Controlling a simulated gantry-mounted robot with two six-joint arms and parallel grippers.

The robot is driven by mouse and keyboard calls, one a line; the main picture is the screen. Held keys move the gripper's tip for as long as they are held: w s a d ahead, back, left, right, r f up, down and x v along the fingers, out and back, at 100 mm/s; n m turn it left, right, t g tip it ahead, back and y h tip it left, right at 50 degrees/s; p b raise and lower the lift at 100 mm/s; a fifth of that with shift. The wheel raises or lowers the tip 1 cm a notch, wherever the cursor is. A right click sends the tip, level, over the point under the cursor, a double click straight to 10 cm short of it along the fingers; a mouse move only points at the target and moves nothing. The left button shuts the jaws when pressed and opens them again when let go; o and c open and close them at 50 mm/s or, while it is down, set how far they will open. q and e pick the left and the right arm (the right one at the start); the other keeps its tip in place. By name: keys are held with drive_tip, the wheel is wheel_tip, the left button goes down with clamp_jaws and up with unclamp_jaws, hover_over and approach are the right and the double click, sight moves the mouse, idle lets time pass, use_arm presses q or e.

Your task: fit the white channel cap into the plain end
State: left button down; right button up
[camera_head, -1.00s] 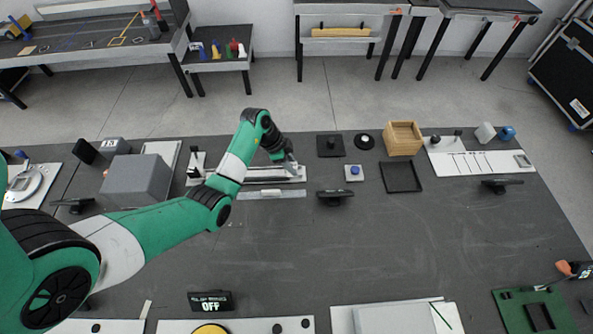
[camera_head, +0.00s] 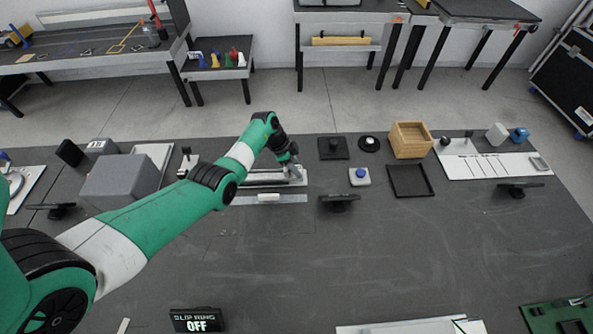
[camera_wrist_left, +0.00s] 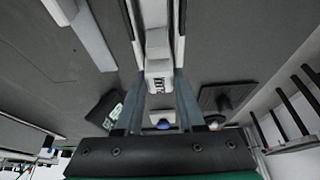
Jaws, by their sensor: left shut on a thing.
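The white channel cap (camera_wrist_left: 159,76) is between the two grey fingers of my left gripper (camera_wrist_left: 160,98), which is shut on it. In the wrist view the cap lines up with the end of a long channel (camera_wrist_left: 155,14). Cap and channel look touching or very close; I cannot tell whether the cap is seated. In the head view my left gripper (camera_head: 292,172) is at the right end of the channel (camera_head: 262,184), on a white base plate. The cap is too small to make out there. My right gripper is not in view.
A grey strip (camera_head: 268,198) lies just in front of the channel. To the right are a dark stand (camera_head: 339,201), a blue-button box (camera_head: 360,176), a black square plate (camera_head: 333,148) and a wooden box (camera_head: 411,140). A grey block (camera_head: 120,183) stands left. The table's middle is clear.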

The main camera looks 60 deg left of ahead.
use_arm(q)
drive_tip(key=shift+r, duration=0.1)
drive_tip(key=c, duration=0.5)
unclamp_jaws()
drive_tip(key=p+v, duration=0.7)
drive_tip(key=v, duration=0.5)
